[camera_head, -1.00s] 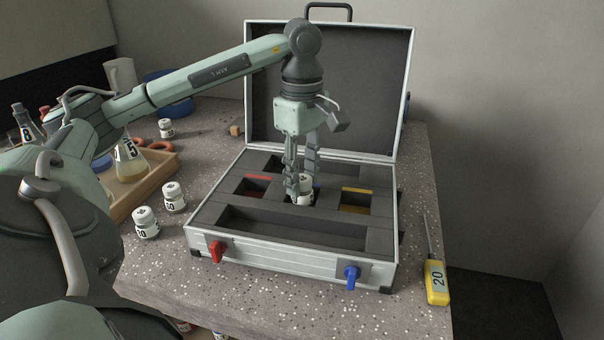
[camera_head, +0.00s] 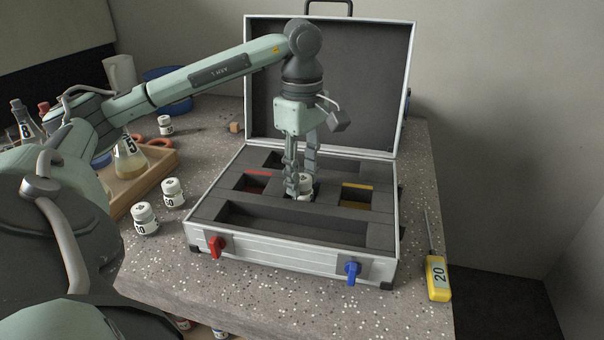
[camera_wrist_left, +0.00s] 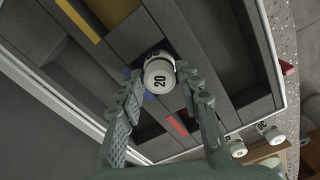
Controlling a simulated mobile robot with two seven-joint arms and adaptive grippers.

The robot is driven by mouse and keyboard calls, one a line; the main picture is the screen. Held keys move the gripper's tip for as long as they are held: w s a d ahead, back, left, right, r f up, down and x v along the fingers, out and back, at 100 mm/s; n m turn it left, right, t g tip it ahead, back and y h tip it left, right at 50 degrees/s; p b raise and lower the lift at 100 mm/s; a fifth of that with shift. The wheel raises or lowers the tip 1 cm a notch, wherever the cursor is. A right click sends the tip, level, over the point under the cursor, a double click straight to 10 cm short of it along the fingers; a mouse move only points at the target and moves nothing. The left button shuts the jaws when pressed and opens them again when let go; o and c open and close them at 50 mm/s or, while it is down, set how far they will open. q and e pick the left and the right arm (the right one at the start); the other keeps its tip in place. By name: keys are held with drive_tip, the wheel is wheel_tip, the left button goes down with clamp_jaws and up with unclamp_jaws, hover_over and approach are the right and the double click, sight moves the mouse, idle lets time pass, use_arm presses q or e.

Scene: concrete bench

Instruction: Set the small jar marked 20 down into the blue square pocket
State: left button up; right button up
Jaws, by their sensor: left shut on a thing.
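The small white jar marked 20 (camera_wrist_left: 160,77) is between the fingers of my left gripper (camera_wrist_left: 166,98), which is shut on it. In the head view the jar (camera_head: 306,184) is upright at the middle pocket of the open case, and my left gripper (camera_head: 302,190) points straight down there. Its lower part is hidden by the fingers and the foam, so I cannot tell whether it touches the pocket floor. Bits of the blue pocket (camera_wrist_left: 148,98) show beside the jar in the left wrist view. My right gripper is not in view.
A red pocket (camera_head: 257,183) and a yellow pocket (camera_head: 356,196) flank the middle one. The case lid (camera_head: 330,85) stands open behind. Two jars (camera_head: 145,218) (camera_head: 173,193) stand left of the case.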

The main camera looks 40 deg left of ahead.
sight(302, 178)
use_arm(q)
drive_tip(key=o, duration=1.8)
drive_tip(key=shift+r, duration=0.15)
wheel_tip(302, 178, up, 6)
drive_tip(key=p, duration=0.5)
drive_tip(key=shift+r+p, duration=0.4)
drive_tip(key=shift+r, duration=1)
